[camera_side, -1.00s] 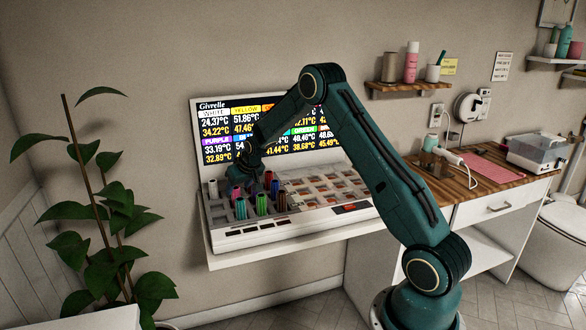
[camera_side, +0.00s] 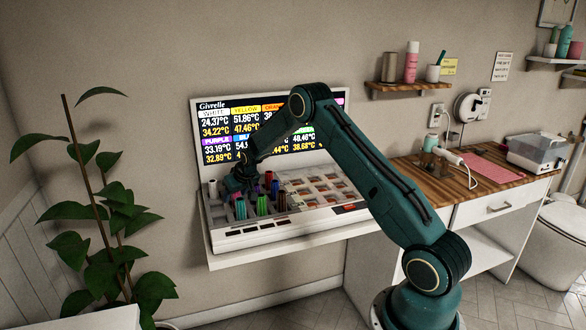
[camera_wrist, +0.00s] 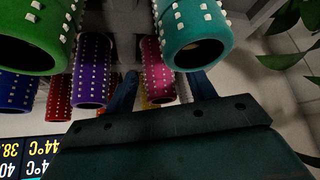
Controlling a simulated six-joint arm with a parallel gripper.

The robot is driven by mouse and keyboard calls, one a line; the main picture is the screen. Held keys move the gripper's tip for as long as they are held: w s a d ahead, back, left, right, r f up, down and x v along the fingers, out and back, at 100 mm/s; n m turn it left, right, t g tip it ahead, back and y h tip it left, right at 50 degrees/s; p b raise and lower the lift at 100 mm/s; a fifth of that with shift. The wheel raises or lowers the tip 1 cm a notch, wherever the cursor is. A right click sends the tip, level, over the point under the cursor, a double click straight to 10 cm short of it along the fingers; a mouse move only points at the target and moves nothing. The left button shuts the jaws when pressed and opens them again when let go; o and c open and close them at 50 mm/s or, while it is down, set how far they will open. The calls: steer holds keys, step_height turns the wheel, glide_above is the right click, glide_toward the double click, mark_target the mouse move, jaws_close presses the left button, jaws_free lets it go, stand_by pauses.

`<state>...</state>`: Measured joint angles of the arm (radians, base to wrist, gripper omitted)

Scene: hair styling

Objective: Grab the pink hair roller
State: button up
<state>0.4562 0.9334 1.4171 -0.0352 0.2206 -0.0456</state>
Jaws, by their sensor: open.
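The pink hair roller (camera_wrist: 157,72), dotted with white studs, shows in the wrist view between the two dark fingers of my gripper (camera_wrist: 162,90). The fingers are spread apart, one on each side of the roller. I cannot tell whether either finger touches it. In the side view my gripper (camera_side: 238,184) is low over the left end of the roller tray, and the pink roller there is mostly hidden by the gripper and nearby rollers.
A teal roller (camera_wrist: 193,36), purple roller (camera_wrist: 91,72) and green roller (camera_wrist: 36,32) crowd around. The white roller tray (camera_side: 258,234) has empty slots to the right. A lit temperature screen (camera_side: 222,130) stands behind. A plant (camera_side: 100,215) is at left.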

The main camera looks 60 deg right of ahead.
stand_by(0.3)
steer(key=c, duration=1.1)
steer(key=shift+o, duration=0.2)
steer(key=shift+r, duration=0.1)
step_height(320, 180, up, 20)
stand_by(0.4)
